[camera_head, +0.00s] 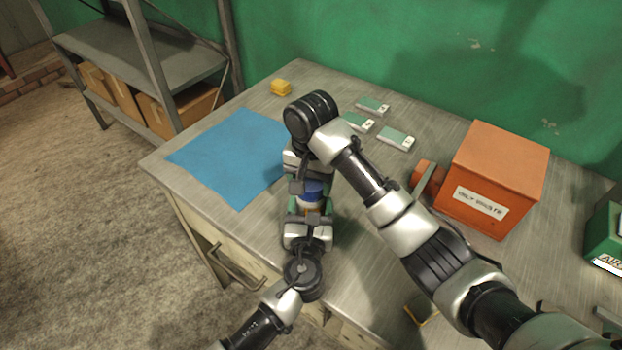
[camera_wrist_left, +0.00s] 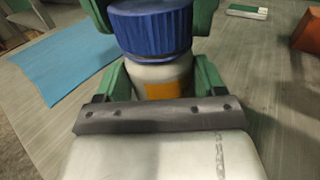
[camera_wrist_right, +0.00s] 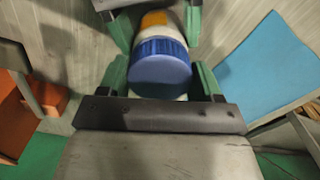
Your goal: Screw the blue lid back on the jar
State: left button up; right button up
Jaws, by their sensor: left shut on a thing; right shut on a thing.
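The white jar (camera_head: 309,206) with an orange label (camera_wrist_left: 167,88) is upright between the green fingers of my left gripper (camera_head: 309,211), which is shut on it. The ribbed blue lid (camera_head: 312,189) sits at the top of the jar; in the left wrist view the lid (camera_wrist_left: 150,28) covers the mouth, and I cannot tell how far it is screwed down. My right gripper (camera_head: 311,183) is shut on the lid from above. The right wrist view shows the lid (camera_wrist_right: 160,68) between its fingers, with the jar (camera_wrist_right: 158,28) beyond.
A blue mat (camera_head: 232,155) lies left of the grippers on the metal workbench (camera_head: 365,280). An orange waste box (camera_head: 500,175) stands on the right. A green case (camera_head: 606,235) is far right.

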jog(key=m, duration=1.5)
jog(key=o, duration=1)
jog(key=shift+c, duration=0.2)
notch_tip(320, 180, up, 12)
